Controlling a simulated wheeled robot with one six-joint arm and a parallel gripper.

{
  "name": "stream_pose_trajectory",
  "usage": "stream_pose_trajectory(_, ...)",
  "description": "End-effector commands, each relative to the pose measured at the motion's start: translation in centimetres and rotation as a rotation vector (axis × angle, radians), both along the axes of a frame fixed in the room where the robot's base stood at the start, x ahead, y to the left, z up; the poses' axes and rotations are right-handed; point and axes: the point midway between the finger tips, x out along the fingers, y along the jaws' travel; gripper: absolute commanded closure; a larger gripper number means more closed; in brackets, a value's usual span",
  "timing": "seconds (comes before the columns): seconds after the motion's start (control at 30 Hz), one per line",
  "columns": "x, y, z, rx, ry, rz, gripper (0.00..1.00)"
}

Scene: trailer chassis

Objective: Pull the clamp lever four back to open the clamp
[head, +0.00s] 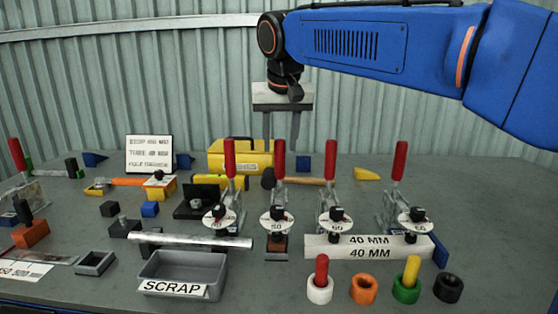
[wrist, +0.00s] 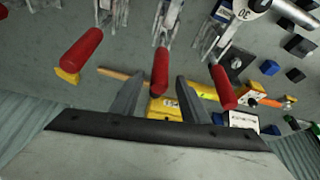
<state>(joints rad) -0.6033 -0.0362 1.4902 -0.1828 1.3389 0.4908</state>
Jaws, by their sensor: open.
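A row of toggle clamps stands on the bench, each with an upright red lever: leftmost (head: 230,157), second (head: 279,160), third (head: 331,161) and rightmost (head: 399,161). I cannot tell by a label which is lever four. My gripper (head: 281,134) is open and empty, pointing down just above the second lever. In the wrist view, that red lever (wrist: 160,72) shows between the fingertips (wrist: 159,82), with a gap on both sides. The leftmost lever (wrist: 222,87) and third lever (wrist: 82,50) flank it, outside the fingers. Round numbered tags hang on the clamps.
A long 40 MM block (head: 367,252) lies under the two right clamps. A SCRAP tray (head: 183,266) and coloured rings (head: 364,289) stand in front. A yellow box (head: 240,157) and a hammer (head: 300,181) lie behind. Another red-handled clamp (head: 17,155) stands far left.

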Motion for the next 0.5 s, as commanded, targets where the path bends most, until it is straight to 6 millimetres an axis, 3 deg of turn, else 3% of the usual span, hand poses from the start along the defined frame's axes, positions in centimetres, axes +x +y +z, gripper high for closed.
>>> stream_pose_trajectory(0.2, 1.4, 0.1, -3.5, -0.001, 0.002, -0.001, 0.59)
stream_pose_trajectory(0.5, 2.4, 0.3, -5.9, 0.0, 0.0, 0.0, 0.59)
